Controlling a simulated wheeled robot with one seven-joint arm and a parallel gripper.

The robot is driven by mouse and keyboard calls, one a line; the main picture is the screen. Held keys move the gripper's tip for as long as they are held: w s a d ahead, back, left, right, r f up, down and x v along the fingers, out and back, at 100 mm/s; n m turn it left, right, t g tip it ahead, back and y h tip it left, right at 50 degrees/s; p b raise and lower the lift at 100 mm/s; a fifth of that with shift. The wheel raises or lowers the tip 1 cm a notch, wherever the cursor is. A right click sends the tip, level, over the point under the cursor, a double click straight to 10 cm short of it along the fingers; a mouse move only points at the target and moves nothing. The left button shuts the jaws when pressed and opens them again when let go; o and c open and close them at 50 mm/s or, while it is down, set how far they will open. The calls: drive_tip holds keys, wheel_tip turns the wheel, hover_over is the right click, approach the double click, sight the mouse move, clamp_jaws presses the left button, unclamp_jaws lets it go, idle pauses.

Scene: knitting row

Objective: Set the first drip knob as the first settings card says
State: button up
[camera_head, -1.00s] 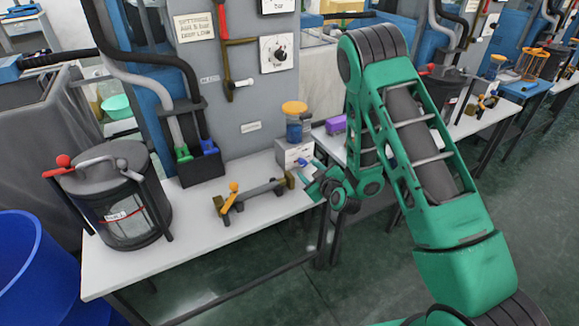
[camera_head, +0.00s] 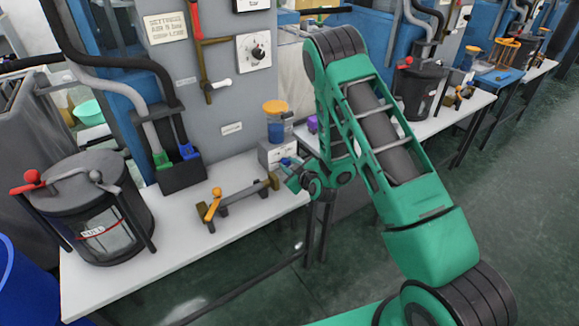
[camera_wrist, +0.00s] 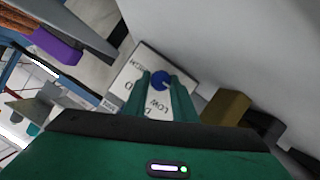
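The first drip knob (camera_wrist: 160,80) is a small blue knob on a white plate (camera_wrist: 138,72) in the wrist view. The word LOW is readable on the plate; other lettering is partly covered, and I cannot tell the knob's pointer position. My gripper's (camera_wrist: 161,76) two green fingers are apart, one either side of the knob; I cannot tell whether they touch it. In the head view my gripper (camera_head: 293,172) is at the white box (camera_head: 271,154) under the orange-capped jar (camera_head: 276,122). The settings card (camera_head: 166,27) hangs on the grey column; its bottom line ends in LOW.
On the white table (camera_head: 235,235) stand a lidded dark drum (camera_head: 95,208) and a low rail with an orange lever (camera_head: 213,204). A brown block (camera_wrist: 226,106) is close right of my fingers. A dial (camera_head: 256,52) and red lever (camera_head: 200,42) are above. A purple item (camera_wrist: 52,43) is at left.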

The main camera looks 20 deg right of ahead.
idle(0.4)
drive_tip(key=m+y, duration=0.1)
drive_tip(key=m, duration=0.1)
drive_tip(key=m+g+y, duration=0.1)
drive_tip(key=shift+w+d+m, duration=0.1)
drive_tip(key=shift+d+m, duration=0.3)
drive_tip(key=m+y, duration=0.3)
drive_tip(key=m, duration=0.1)
drive_tip(key=shift+d+f, duration=0.15)
idle(0.7)
drive_tip(key=o, duration=1)
drive_tip(key=shift+o, duration=0.2)
drive_tip(key=shift+y, duration=0.3)
drive_tip(key=v, duration=1)
drive_tip(key=shift+s+d+r, duration=0.2)
drive_tip(key=shift+s+r, duration=0.05)
